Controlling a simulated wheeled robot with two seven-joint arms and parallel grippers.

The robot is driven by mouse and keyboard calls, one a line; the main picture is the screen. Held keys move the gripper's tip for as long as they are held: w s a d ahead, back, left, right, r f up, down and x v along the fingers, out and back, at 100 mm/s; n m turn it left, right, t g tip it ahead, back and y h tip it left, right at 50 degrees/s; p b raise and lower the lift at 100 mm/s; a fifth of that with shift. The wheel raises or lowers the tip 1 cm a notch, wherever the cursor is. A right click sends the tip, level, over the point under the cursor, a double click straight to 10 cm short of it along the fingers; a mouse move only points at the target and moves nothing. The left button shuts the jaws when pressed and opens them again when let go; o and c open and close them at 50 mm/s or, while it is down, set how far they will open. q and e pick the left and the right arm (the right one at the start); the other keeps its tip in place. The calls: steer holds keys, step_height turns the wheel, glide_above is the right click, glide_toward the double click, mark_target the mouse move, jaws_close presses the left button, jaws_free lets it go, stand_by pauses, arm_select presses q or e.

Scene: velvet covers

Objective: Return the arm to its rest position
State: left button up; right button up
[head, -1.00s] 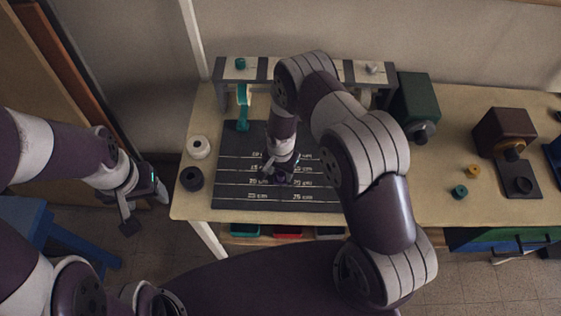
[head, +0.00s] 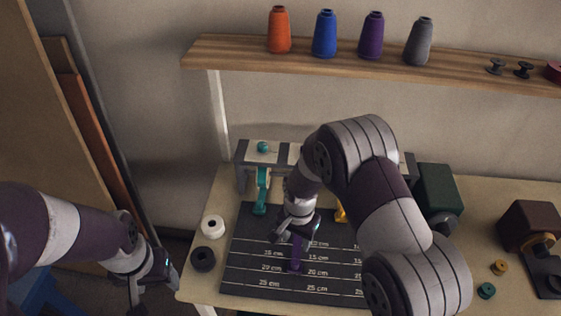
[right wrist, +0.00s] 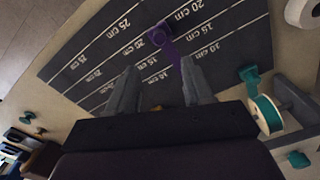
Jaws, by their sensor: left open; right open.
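My right gripper (head: 297,232) is over the dark measuring mat (head: 255,280), its arm reaching across the table from the right. In the right wrist view its two fingers (right wrist: 160,88) are apart, with nothing gripped between them. A purple strip with a thicker end (head: 295,254) lies on the mat just in front of the gripper; it also shows beyond the fingertips in the right wrist view (right wrist: 160,36). My left gripper (head: 152,284) hangs off the table's left side, open and empty, apart from everything.
A rack (head: 243,172) with a teal strip (head: 262,192) stands behind the mat. White (head: 213,227) and black (head: 203,259) rolls lie left of it. A green machine (head: 437,190) and brown machine (head: 527,222) stand right. A shelf (head: 230,52) with several thread cones hangs above.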

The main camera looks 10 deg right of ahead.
steer(key=s+d+r+n+b, duration=0.1)
steer(key=s+d+r+n, duration=0.2)
steer(key=s+r, duration=0.3)
steer(key=s+d+r+n+t, duration=0.1)
steer(key=s+d+r+n, duration=0.2)
steer(key=s+r+n, duration=0.2)
steer(key=s+r, duration=0.1)
steer(key=s, duration=0.1)
steer(key=shift+s+b, duration=0.4)
steer(key=shift+s, duration=0.1)
stand_by(4.1)
